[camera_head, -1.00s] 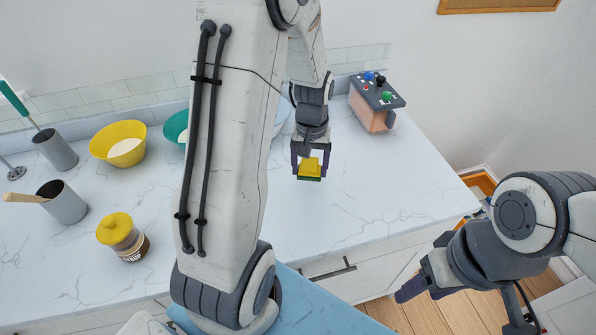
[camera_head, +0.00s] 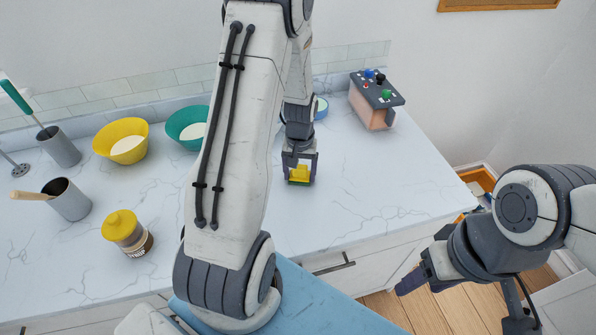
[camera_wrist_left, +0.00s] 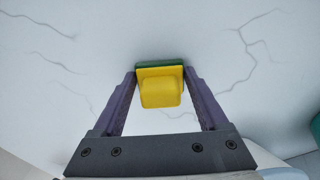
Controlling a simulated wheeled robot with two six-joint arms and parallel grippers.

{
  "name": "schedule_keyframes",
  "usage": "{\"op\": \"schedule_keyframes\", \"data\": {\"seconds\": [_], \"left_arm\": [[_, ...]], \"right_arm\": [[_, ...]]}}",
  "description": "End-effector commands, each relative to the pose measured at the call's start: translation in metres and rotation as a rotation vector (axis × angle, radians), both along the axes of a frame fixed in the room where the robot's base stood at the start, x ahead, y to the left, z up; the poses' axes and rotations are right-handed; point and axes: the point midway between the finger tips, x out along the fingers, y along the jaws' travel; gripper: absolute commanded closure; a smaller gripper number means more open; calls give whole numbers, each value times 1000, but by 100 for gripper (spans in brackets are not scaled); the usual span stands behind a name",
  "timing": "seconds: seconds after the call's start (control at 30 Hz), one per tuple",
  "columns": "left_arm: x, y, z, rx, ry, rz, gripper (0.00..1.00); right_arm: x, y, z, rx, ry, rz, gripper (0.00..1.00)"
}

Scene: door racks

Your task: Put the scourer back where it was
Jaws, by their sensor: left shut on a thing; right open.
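The scourer (camera_head: 299,175) is a small yellow block with a green pad underneath. My left gripper (camera_head: 299,180) is shut on it, above or at the white marble counter's right half; I cannot tell whether the pad touches the counter. In the left wrist view the yellow part of the scourer (camera_wrist_left: 160,92) sits between the fingertips of my left gripper (camera_wrist_left: 160,84), with the green edge beyond it. My right gripper (camera_head: 412,283) is at the lower right, off the counter's front edge, and holds nothing that I can see.
A box with coloured knobs (camera_head: 376,100) stands at the counter's back right. A yellow bowl (camera_head: 122,141), a teal bowl (camera_head: 187,127), grey cups (camera_head: 70,202) and a yellow-lidded jar (camera_head: 128,233) stand to the left. The counter (camera_head: 375,185) right of the scourer is clear.

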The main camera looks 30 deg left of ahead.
Motion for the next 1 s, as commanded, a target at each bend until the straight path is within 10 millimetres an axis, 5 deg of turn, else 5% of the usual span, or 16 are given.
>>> {"op": "schedule_keyframes", "data": {"seconds": [0.03,0.1,0.47,1.0], "left_arm": [[0,0,-1,0,0,0,16],[0,0,-1,0,0,1,0],[1,1,9,1,-4,1,0],[1,1,110,1,-4,1,0]], "right_arm": [[0,0,-1,0,0,0,43],[0,0,-1,0,0,0,43],[0,0,-1,0,0,0,43],[0,0,-17,0,0,1,43]]}}
